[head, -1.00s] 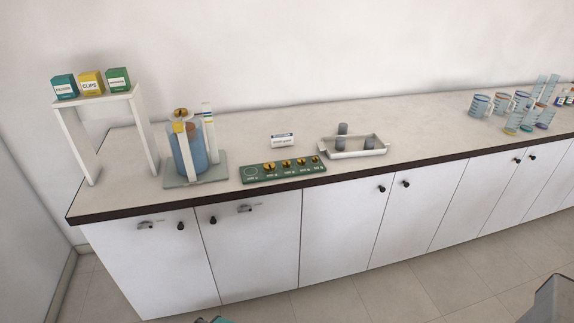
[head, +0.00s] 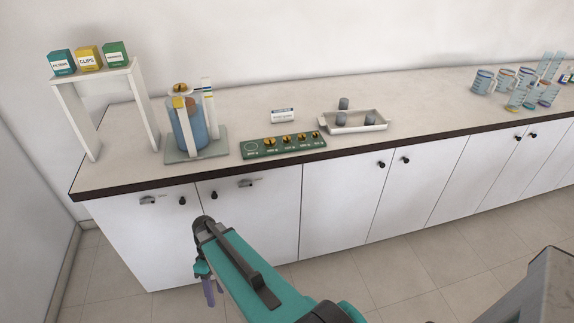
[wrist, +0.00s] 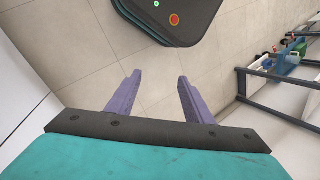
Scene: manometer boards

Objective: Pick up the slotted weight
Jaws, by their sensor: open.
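Several brass slotted weights (head: 287,140) sit in a row on a green labelled board (head: 255,156) near the counter's front edge. The ring at the board's left end is empty. Another brass weight (head: 180,88) lies on top of a blue cylinder apparatus (head: 187,130) to the left. I cannot tell which weight the task means. My gripper (head: 208,288) hangs below the counter, in front of the cabinet doors. In the wrist view its purple fingers (wrist: 158,80) are spread apart with only floor between them. No weight shows in the wrist view.
A white tray (head: 328,126) with grey cylinders stands right of the board, and a small sign (head: 283,115) behind it. A white stand (head: 60,100) with boxes is at the left, and glass beakers (head: 482,80) at far right. The counter's dark edge (head: 350,145) lies above my gripper.

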